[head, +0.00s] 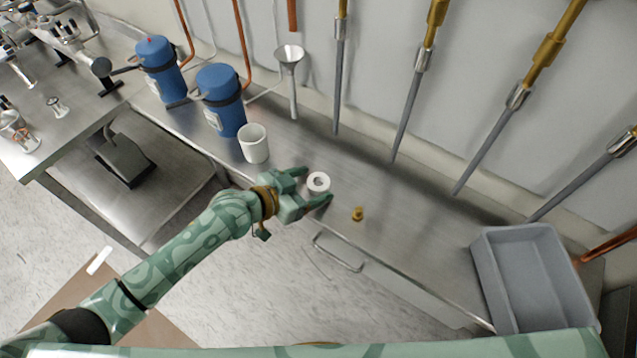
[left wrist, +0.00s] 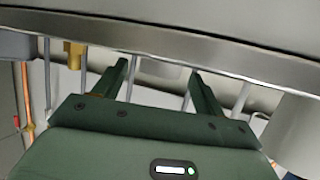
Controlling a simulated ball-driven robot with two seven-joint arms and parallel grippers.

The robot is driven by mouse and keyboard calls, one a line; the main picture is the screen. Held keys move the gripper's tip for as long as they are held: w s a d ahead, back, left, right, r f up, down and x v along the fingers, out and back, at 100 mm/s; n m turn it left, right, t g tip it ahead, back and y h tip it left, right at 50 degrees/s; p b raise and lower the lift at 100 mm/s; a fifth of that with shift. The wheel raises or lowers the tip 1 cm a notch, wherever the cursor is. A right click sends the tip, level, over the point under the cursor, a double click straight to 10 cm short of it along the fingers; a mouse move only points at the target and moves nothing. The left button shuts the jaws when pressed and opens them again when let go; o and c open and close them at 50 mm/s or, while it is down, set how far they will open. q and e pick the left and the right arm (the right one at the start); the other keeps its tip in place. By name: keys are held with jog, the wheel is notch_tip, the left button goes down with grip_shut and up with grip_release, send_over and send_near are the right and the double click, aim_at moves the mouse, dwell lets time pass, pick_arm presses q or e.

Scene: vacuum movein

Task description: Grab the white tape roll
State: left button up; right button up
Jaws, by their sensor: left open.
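The white tape roll (head: 318,183) lies flat on the steel counter, its hole facing up. My left gripper (head: 316,185) is open, with one finger on each side of the roll. Its fingertips reach about level with the roll, and I cannot tell whether they touch it. In the left wrist view, which looks upside down, the pale roll (left wrist: 160,70) shows between the two open fingers (left wrist: 160,78), a little beyond them. My right gripper is not in view.
A white cup (head: 253,144) stands behind and left of the gripper. A small brass fitting (head: 358,214) lies right of the roll. A grey bin (head: 533,280) sits at the right end of the counter (head: 420,235). Blue canisters (head: 221,100) and a funnel (head: 290,75) are farther back.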

pick_arm(q)
jog(key=shift+w+d+f, duration=0.15)
jog(key=shift+w+d, duration=0.05)
jog(key=shift+d, duration=0.05)
jog(key=c, duration=1.1)
jog(key=shift+o, duration=0.2)
